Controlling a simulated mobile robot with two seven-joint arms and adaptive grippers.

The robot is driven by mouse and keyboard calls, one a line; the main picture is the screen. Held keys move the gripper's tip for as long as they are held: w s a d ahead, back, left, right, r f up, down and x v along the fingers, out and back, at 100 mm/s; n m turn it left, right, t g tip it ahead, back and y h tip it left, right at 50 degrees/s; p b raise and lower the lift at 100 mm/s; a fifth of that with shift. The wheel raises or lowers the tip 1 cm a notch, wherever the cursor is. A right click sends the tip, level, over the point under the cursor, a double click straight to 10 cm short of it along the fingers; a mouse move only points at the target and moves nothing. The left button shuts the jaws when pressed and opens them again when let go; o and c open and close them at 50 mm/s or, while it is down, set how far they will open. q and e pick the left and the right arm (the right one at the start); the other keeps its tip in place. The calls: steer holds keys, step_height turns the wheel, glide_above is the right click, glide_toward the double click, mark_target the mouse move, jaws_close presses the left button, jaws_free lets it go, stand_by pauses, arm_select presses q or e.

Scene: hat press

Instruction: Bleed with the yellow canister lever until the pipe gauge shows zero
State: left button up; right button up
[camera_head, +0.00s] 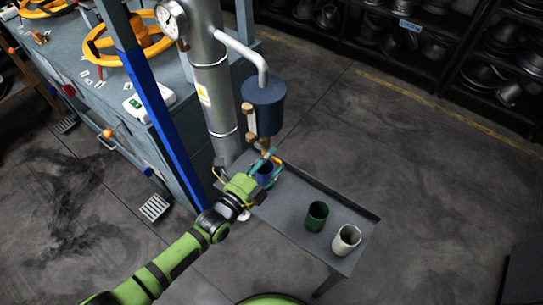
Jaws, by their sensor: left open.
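The dark blue canister (264,108) hangs beside the grey vertical pipe (212,95), joined to it by a pale bent tube. The pipe gauge (171,20), round and white-faced, sits high on the pipe; its reading is too small to tell. Under the canister is a small brass fitting (266,145) with a yellowish part, probably the lever, partly hidden by my fingers. My left gripper (266,167) is open just below the canister, its teal fingers at a dark blue cup (265,175). I cannot tell whether they touch it. My right gripper is not in view.
A grey side table (290,212) carries a green cup (317,216) and a white cup (346,239). A blue post (150,100) and a workbench (85,60) with yellow ring-shaped parts stand left. Dark shelves (440,50) line the back. Floor to the right is clear.

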arm_select(q)
steer(key=shift+w+d, duration=0.45)
steer(key=shift+w, duration=0.15)
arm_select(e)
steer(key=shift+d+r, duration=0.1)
arm_select(q)
jaws_close()
